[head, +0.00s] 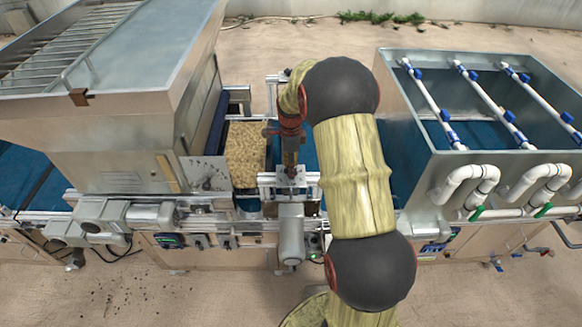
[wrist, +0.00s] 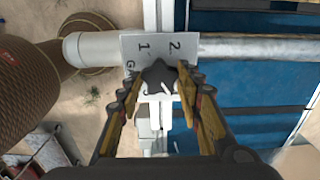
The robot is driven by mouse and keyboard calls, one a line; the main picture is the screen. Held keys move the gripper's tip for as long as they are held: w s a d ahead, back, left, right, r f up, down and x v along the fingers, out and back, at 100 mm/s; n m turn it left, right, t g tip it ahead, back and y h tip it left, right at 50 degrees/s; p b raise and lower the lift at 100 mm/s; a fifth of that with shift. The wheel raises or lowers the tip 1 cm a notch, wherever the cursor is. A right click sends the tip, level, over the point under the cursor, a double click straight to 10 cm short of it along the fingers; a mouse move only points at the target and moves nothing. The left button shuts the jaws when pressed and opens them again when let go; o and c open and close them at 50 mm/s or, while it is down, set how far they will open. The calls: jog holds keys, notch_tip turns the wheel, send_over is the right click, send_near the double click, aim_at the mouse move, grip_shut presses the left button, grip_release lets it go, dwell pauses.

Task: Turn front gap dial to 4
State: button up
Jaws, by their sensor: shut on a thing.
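The gap dial is a dark, lobed knob (wrist: 160,77) on a white plate (wrist: 132,44) in the wrist view. The plate shows the numerals 1 and 2 and part of the word GAP. Its other marks are hidden behind the knob and my fingers, and I cannot tell which number the knob points to. My gripper (wrist: 160,92) is shut on the knob, with one finger on each side. In the head view my gripper (head: 291,168) points down at the small plate on the machine's front rail; the knob is too small to make out there.
A tall metal hopper (head: 120,130) stands left of my gripper. A filled seed tray (head: 245,150) lies on the conveyor beside it. A metal watering tunnel (head: 410,150) with white pipes stands to the right. A grey motor cylinder (head: 291,235) sits just in front.

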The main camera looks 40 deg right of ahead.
jog(key=shift+w+r, duration=0.1)
dwell(0.4)
jog(key=o, duration=1.2)
jog(key=shift+c, duration=0.2)
notch_tip(320, 180, up, 12)
